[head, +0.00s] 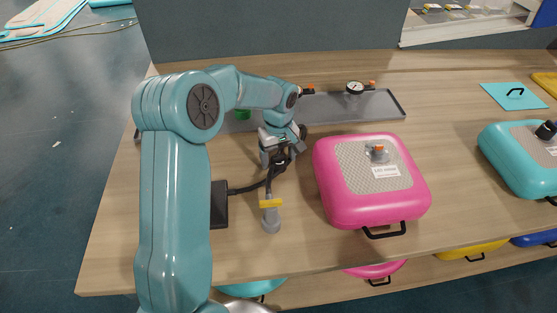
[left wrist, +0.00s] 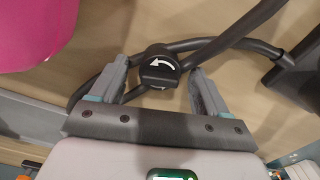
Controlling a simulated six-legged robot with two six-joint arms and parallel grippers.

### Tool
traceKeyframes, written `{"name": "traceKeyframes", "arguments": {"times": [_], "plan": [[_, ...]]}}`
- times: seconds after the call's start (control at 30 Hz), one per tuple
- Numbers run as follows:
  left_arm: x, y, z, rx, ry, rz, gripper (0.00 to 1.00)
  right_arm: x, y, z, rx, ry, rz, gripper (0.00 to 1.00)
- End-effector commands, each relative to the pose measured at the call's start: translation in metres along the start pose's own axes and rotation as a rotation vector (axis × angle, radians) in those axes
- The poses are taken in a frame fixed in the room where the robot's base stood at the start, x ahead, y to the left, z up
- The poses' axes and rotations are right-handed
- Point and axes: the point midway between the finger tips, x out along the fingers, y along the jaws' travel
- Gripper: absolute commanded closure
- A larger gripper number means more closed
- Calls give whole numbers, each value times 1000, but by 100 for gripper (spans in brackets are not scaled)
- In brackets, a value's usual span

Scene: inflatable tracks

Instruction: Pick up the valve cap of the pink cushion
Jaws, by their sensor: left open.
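The pink cushion (head: 330,185) lies on the wooden table, with a grey textured top panel and a valve (head: 377,152) showing an orange part. A round black cap with a white curved arrow (left wrist: 158,68) shows in the left wrist view, close to black hose; I take it for the valve cap. My left gripper (head: 281,158) is left of the cushion, low over the table. Its fingers are open, one on each side of the cap in the left wrist view. I cannot tell if they touch it. In the head view the gripper mostly hides the cap. My right gripper is not in view.
A black hose (head: 247,189) runs from a dark box (head: 219,204) to a grey tool with a yellow band (head: 270,204). Behind is a grey tray (head: 385,105) with a gauge (head: 355,88). A teal cushion (head: 505,160) stands at right. Table between the cushions is clear.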

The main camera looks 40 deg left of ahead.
Motion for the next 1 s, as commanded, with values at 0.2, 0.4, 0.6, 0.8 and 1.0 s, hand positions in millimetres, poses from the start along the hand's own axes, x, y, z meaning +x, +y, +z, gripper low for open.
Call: {"name": "traceKeyframes", "arguments": {"times": [0.2, 0.4, 0.6, 0.8, 1.0], "plan": [[3, 0, 0, 0, 0, -1, 24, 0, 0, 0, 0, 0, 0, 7], [3, 0, 0, 0, 0, 0, 76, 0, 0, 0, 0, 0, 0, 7], [3, 0, 0, 0, 0, 0, 81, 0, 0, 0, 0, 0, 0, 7], [-2, 0, 0, -1, 2, 2, 81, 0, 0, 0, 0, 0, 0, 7], [-29, 0, -1, -2, 3, 4, 81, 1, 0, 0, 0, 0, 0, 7]]}}
